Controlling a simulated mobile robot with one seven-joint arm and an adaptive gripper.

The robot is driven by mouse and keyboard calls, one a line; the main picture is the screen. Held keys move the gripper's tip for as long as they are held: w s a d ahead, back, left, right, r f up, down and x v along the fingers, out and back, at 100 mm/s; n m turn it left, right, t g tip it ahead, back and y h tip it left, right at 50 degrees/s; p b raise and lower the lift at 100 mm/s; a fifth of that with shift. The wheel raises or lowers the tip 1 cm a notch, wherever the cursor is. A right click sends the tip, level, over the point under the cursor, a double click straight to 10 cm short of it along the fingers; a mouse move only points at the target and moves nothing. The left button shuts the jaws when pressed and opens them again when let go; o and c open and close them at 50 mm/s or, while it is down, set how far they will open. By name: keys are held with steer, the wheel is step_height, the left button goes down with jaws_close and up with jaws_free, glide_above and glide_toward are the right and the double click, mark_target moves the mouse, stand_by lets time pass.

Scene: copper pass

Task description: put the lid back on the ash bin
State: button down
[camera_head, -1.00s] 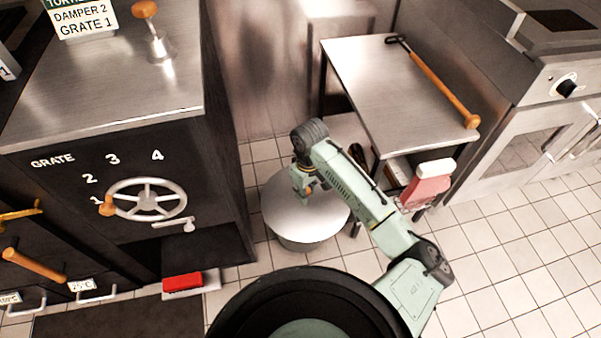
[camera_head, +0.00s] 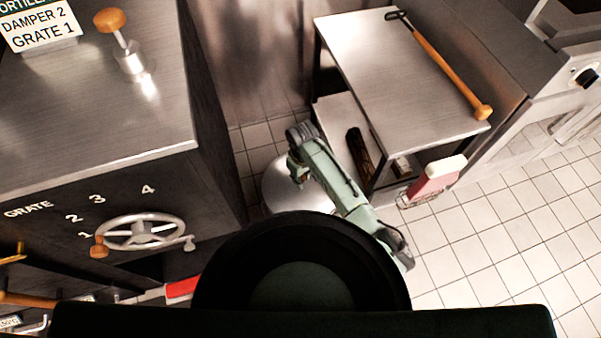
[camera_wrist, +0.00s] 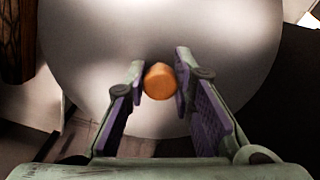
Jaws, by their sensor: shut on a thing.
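The lid (camera_head: 279,190) is a round pale metal disc. It lies below my gripper, between the stove's side and the small steel table, and my own dark body hides its near part. In the wrist view the lid (camera_wrist: 230,40) fills most of the picture, with its orange knob (camera_wrist: 160,82) in the middle front. My gripper (camera_wrist: 160,73) has one finger on each side of the knob and is shut on it. My gripper also shows in the head view (camera_head: 299,176). The ash bin's body is hidden now, so I cannot tell whether the lid rests on its rim.
The dark stove (camera_head: 205,120) with its handwheel (camera_head: 140,232) stands close on the left. The steel table (camera_head: 385,75) stands on the right, with a long wooden-handled tool (camera_head: 450,70) on top and a dark log (camera_head: 358,155) on its shelf. Tiled floor (camera_head: 500,225) is clear at the right.

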steer(key=shift+f+b, duration=2.05)
steer(key=shift+f, duration=0.2)
steer(key=shift+f+b, duration=0.35)
steer(key=shift+f, duration=0.4)
steer(key=shift+p, duration=0.65)
steer(key=shift+f, duration=0.15)
steer(key=shift+p, duration=0.6)
steer(key=c, duration=1.3)
jaws_free()
steer(key=shift+o, duration=0.4)
